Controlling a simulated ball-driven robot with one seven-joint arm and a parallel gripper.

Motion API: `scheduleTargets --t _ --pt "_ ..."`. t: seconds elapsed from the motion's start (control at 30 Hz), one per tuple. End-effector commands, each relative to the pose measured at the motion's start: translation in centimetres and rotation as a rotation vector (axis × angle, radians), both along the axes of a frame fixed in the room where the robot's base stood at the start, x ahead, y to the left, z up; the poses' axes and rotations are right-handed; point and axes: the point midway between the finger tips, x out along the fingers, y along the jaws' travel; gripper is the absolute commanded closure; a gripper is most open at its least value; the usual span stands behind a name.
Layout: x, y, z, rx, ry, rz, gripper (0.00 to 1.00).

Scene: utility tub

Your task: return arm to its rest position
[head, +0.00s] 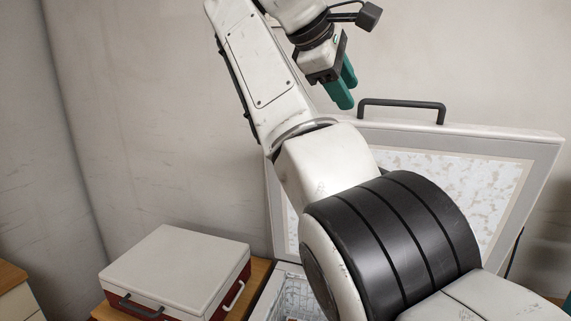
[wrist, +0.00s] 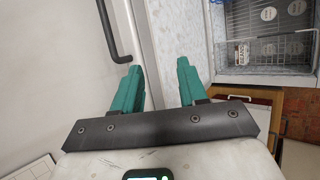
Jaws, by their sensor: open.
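My arm is raised and bent across the middle of the head view. My gripper (head: 344,97) has green fingers that point down, high in front of the raised lid and near the wall. In the wrist view my gripper (wrist: 160,68) shows its two fingers well apart, with nothing between them. The jaws are open and empty.
A tub (head: 262,301) stands with its lid (head: 545,150) raised; a dark handle (head: 402,105) tops the lid. The wrist view shows a wire basket (wrist: 262,55) inside the tub. A closed white-and-red case (head: 180,268) sits on a wooden surface at lower left.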

Motion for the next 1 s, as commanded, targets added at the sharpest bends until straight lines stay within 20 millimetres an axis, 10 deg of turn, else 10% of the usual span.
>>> scheduleTargets --t 0.47,0.77,1.0 --pt "1.7 -0.8 -11.8 0.102 0.009 -0.039 0.58" --pt "0.2 -3.6 -27.9 0.261 0.028 -0.138 0.58" --pt "-4.8 -6.9 -40.2 0.404 0.04 -0.263 0.58"
